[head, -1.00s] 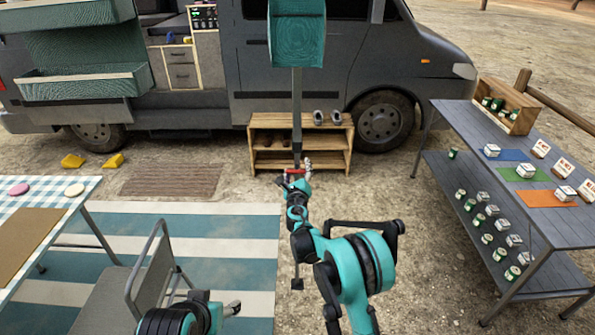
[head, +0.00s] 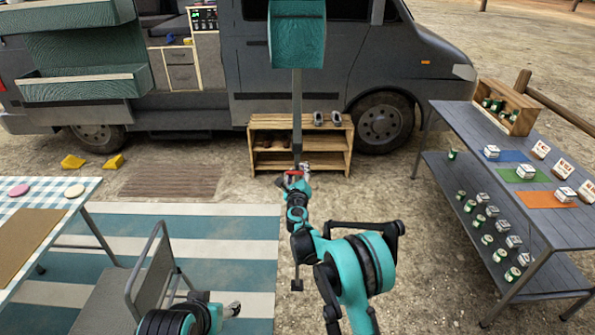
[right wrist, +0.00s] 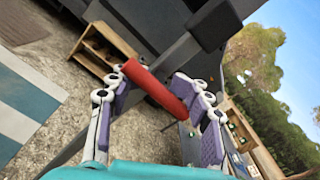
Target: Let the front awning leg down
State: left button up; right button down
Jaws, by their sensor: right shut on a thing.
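The front awning leg (head: 297,115) is a grey pole hanging upright in the head view, below a teal piece at the top. Its lower end has a dark foot (head: 297,285). A red grip (head: 293,173) sits on the leg; in the right wrist view the red grip (right wrist: 155,88) lies between the purple-padded fingers. My right gripper (head: 297,176) is shut on the red grip; its fingers partly hide it in the head view. My left gripper (head: 232,309) is low in the head view, away from the leg; its finger opening is too small to judge.
A wooden shoe rack (head: 262,123) stands behind the leg by the grey van (head: 345,80). A two-level table (head: 470,120) with cans and boxes is at right. A chair (head: 150,270) and checked table (head: 80,190) are at left. A striped mat (head: 230,250) lies on the ground.

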notch_tip(320, 180, down, 12)
jog(key=b, duration=0.5)
jog(key=c, duration=0.8)
grip_release()
jog(key=shift+c, duration=0.2)
